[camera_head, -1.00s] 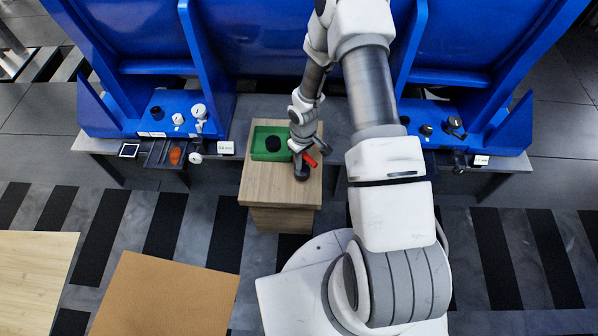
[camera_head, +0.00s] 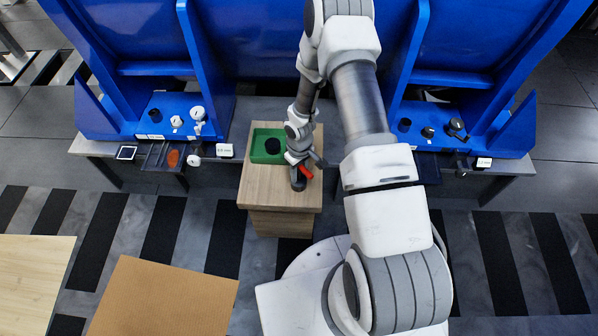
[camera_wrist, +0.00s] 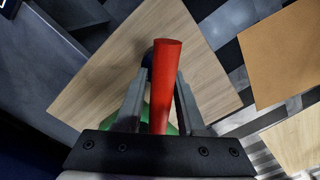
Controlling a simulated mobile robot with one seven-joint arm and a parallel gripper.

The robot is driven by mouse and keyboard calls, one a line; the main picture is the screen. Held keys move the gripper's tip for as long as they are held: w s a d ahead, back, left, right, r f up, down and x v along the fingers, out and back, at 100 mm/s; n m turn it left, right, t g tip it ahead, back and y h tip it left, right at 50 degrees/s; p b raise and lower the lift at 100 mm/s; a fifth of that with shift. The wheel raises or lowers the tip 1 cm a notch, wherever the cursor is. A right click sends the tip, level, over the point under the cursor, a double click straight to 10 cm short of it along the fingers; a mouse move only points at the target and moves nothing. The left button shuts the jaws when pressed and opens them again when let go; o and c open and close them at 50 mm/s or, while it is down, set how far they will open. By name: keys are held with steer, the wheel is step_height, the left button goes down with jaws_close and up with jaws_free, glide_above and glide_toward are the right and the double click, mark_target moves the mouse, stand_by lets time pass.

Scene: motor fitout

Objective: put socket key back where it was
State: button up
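The socket key shows as a red handle (camera_wrist: 165,75) between the two fingers of my gripper (camera_wrist: 161,80) in the wrist view. In the head view its red part (camera_head: 306,172) sits at the arm's end, over the front right of a small wooden table (camera_head: 262,190). The fingers lie close along both sides of the handle, and it moves with the hand. Its far end is hidden. A green tray (camera_head: 260,156) holding a black round thing (camera_head: 272,146) is on the table, left of my gripper. Whether the key touches the table cannot be told.
A blue station (camera_head: 172,125) at the left carries white and black parts. In front of it are a dark tool tray (camera_head: 158,157) and an orange item (camera_head: 173,158). Another blue station (camera_head: 440,135) stands right. A brown board (camera_head: 165,300) lies front left.

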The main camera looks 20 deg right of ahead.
steer(key=shift+o, duration=0.8)
step_height(320, 180, up, 12)
steer(key=p, duration=0.4)
steer(key=shift+d+r, duration=0.1)
steer(key=shift+r, duration=0.15)
step_height(320, 180, up, 27)
steer(key=s+d+m+t+h, duration=0.2)
steer(key=d+m+t, duration=0.1)
steer(key=s+a+r+m+t+y, duration=0.2)
steer(key=s+a+r, duration=0.1)
steer(key=s+r, duration=1.1)
steer(key=s, duration=0.4)
steer(key=shift+s+r+t, duration=0.15)
steer(key=shift+r+t, duration=0.15)
steer(key=shift+r, duration=0.05)
